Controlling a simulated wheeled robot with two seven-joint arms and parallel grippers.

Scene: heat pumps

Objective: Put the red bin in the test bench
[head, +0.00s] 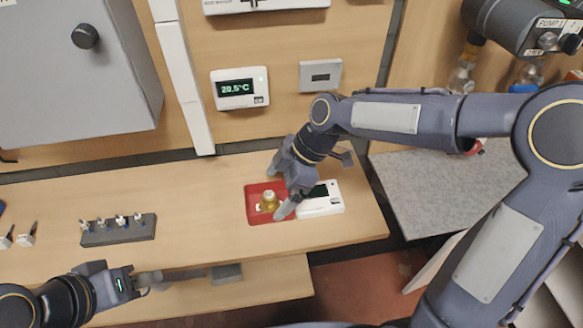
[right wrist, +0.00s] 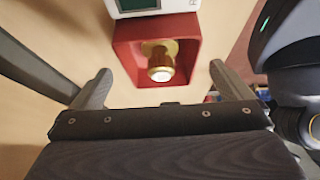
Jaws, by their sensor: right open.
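The red bin (head: 252,214) stands on the wooden bench, with a brass fitting (head: 268,201) inside it. It also shows in the right wrist view (right wrist: 124,55), with the fitting (right wrist: 161,62) upright in it. My right gripper (head: 279,189) is open over the bin, and its fingers (right wrist: 160,80) stand apart at either side of the bin's near end. Whether they touch the bin is unclear. My left gripper (head: 150,282) is empty at the bench's front edge; its jaw opening is not clear. I cannot tell which surface is the test bench.
A white device with a dark screen (head: 322,206) sits against the bin's right side. A dark rack with several small fittings (head: 118,232) stands at left on the bench (head: 190,185). A grey speckled worktop (head: 440,185) lies to the right, beyond a gap, partly behind my right arm.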

